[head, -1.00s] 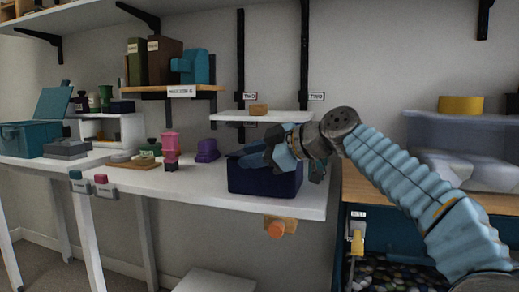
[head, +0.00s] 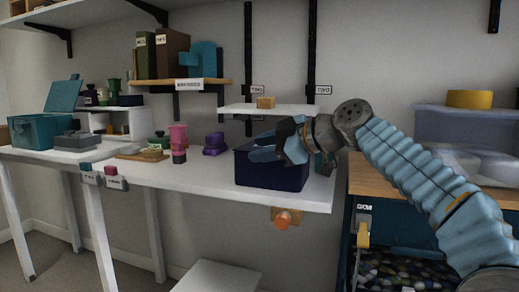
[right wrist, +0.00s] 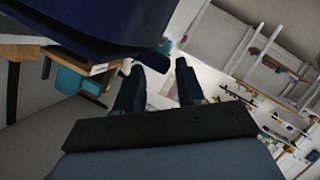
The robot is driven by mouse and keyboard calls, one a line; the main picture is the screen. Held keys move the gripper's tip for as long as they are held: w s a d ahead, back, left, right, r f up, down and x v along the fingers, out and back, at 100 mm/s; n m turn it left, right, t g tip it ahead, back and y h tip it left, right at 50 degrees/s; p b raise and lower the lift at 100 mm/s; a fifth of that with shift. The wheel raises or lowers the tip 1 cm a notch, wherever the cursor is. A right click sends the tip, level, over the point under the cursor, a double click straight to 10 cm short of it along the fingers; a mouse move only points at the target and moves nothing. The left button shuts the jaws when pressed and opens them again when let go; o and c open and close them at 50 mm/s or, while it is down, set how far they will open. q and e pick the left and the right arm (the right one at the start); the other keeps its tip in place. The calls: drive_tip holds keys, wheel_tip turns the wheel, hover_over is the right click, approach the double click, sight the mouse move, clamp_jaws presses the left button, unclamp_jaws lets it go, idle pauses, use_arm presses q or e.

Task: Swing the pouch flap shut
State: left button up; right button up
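The dark blue pouch (head: 272,176) sits on the white table near its right end. My right gripper (head: 266,150) is over the top of the pouch, with its fingers pointing left. It hides part of the pouch top, so I cannot make out how the flap lies. In the right wrist view, a large dark blue surface, seemingly the pouch (right wrist: 90,25), fills the upper left. There the two fingers of my right gripper (right wrist: 158,86) stand apart with nothing between them. My left gripper is not in view.
The table front left of the pouch is clear.

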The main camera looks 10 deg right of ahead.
drive_tip(key=v, duration=1.2)
drive_tip(key=shift+s+d, duration=0.2)
drive_tip(key=shift+s, duration=0.05)
drive_tip(key=shift+r, duration=0.1)
